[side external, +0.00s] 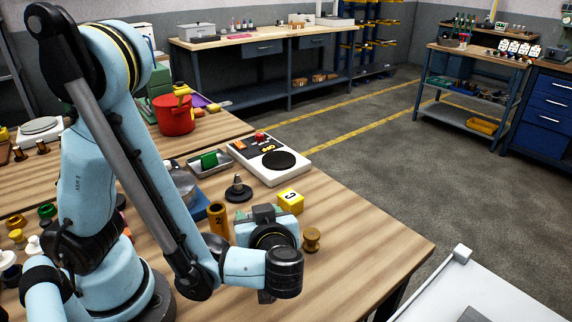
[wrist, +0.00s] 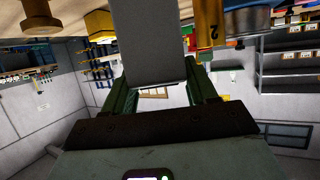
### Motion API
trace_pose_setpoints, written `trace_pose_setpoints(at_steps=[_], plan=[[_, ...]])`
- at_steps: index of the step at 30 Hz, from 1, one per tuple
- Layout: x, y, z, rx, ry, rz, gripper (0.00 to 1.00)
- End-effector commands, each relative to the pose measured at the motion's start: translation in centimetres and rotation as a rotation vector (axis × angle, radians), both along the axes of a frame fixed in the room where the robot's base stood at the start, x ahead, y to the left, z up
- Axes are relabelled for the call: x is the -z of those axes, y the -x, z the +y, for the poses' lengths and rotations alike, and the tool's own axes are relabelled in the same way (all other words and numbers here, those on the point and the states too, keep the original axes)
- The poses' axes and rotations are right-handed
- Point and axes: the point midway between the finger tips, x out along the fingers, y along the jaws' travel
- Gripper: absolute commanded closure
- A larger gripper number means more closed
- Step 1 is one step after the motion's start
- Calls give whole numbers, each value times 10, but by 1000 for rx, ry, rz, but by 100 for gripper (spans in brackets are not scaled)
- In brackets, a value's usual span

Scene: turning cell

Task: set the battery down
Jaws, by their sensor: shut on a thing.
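My gripper (wrist: 158,82) has its two greenish fingers on either side of a plain dark grey block (wrist: 148,42), which seems to be the battery. The block sticks out beyond the fingers and fills the upper middle of the wrist view. In the side external view my gripper (side external: 264,214) is low over the front part of the wooden table, largely hidden behind my wrist. Whether the block touches the table cannot be told.
A brass cylinder marked 2 (side external: 218,220) stands close to the left of my gripper. A brown spool (side external: 311,240) stands close to the right, a yellow cube (side external: 290,201) behind. A dark cone-topped piece (side external: 238,188) is farther back. Bare table (side external: 375,245) lies to the right.

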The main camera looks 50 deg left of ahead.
Motion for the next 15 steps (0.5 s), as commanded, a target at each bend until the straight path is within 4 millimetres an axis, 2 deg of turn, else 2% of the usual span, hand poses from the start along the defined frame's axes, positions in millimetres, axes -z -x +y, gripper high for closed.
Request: trace_pose_setpoints(at_steps=[4,5,6,10,15], plan=[[-1,0,0,0,-1,-2,100],[-1,0,0,0,-1,-2,38],[-1,0,0,0,-1,-1,32],[0,0,0,0,-1,0,13],[0,0,0,0,-1,0,13]])
